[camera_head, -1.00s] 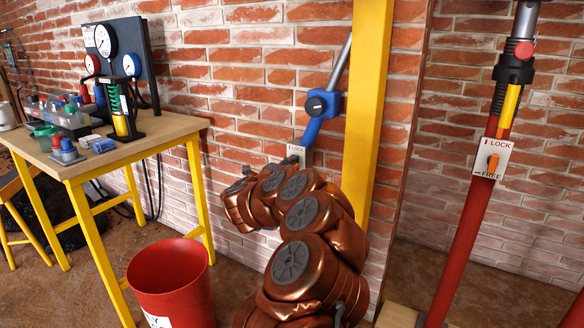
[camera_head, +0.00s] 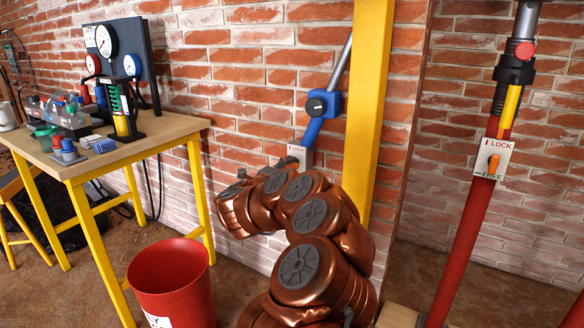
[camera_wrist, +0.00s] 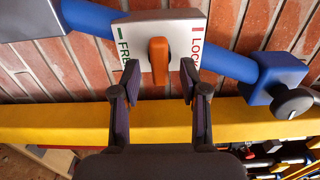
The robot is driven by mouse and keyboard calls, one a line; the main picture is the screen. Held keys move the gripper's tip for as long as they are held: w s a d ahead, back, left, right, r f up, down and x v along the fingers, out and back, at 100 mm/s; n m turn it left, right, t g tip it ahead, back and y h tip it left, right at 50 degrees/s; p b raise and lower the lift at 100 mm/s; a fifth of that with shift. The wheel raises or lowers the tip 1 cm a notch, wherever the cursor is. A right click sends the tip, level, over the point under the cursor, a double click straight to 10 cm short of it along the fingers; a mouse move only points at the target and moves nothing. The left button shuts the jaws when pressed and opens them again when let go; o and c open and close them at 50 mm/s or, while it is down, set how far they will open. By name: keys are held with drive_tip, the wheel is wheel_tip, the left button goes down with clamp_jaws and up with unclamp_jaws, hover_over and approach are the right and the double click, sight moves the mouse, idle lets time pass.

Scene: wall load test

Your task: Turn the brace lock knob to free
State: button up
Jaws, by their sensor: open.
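The blue brace (camera_head: 318,125) leans against the brick wall beside the yellow post, with a pale plate marked LOCK (camera_head: 297,152) low on it. In the wrist view the plate (camera_wrist: 142,29) shows green FREE at left and red LOCK at right. Its orange knob (camera_wrist: 159,62) stands between them, its long side running up and down the picture. My gripper (camera_wrist: 158,76) is open, one finger to each side of the knob; contact cannot be told. In the head view my arm hides the knob and most of the gripper.
A red brace (camera_head: 467,235) at right has its own orange LOCK/FREE knob (camera_head: 493,163). The yellow post (camera_head: 368,90) stands close to my arm. A red bin (camera_head: 172,285) and a workbench (camera_head: 160,132) with gauges are at left.

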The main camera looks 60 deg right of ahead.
drive_tip(key=a, duration=0.9)
drive_tip(key=shift+s+a, duration=0.2)
drive_tip(key=shift+a, duration=0.05)
